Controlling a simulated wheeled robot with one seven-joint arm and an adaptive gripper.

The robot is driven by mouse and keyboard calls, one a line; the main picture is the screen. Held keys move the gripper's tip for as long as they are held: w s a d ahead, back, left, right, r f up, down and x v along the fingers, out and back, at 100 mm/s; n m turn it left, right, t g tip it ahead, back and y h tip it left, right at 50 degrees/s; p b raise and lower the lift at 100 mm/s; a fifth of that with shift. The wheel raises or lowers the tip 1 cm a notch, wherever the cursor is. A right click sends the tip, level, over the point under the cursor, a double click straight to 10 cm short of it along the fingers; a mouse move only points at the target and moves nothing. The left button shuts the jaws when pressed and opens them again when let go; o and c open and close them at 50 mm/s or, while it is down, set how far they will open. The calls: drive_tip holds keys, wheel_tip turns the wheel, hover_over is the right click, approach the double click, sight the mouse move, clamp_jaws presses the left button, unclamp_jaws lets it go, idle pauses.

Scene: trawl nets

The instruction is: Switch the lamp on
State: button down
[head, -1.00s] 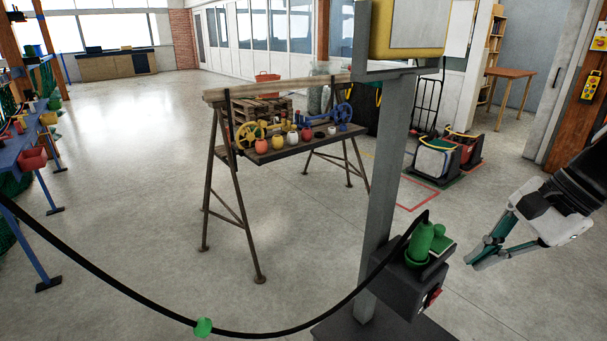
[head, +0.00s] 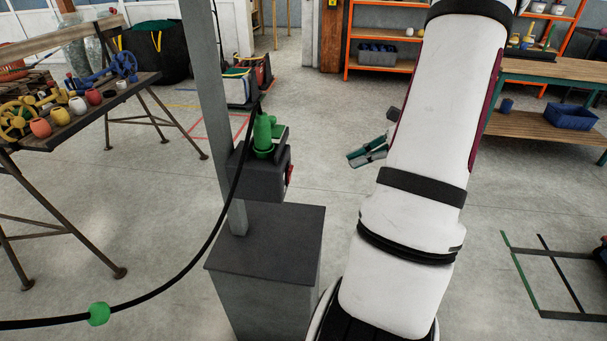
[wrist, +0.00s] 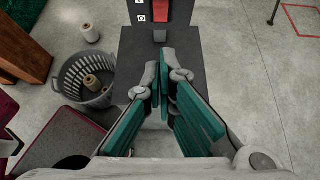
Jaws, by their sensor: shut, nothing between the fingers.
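A dark box (head: 258,172) is fixed to a grey post in the head view, with a red switch part (head: 289,175) on its right face. In the wrist view the red switch (wrist: 160,12) is at the top edge, beside white I and O marks. My gripper (head: 352,158) is right of the box, apart from it, fingertips pointing left towards it. In the wrist view my gripper (wrist: 159,85) is shut and empty, its teal fingers below the switch in the picture. Which way the switch is set is unclear. No lamp is clearly identifiable.
Green bottle-like items (head: 265,138) stand on the box. A black hose (head: 190,265) hangs beside it. The post rises from a grey plinth (head: 265,240). A basket with spools (wrist: 88,78) stands left of the plinth in the wrist view. Open floor lies right of the post.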

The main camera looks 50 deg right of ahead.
approach(290, 174)
drive_tip(key=w+f, duration=0.4)
drive_tip(key=shift+a+f, duration=0.4)
drive_tip(key=shift+a, duration=0.1)
idle(0.4)
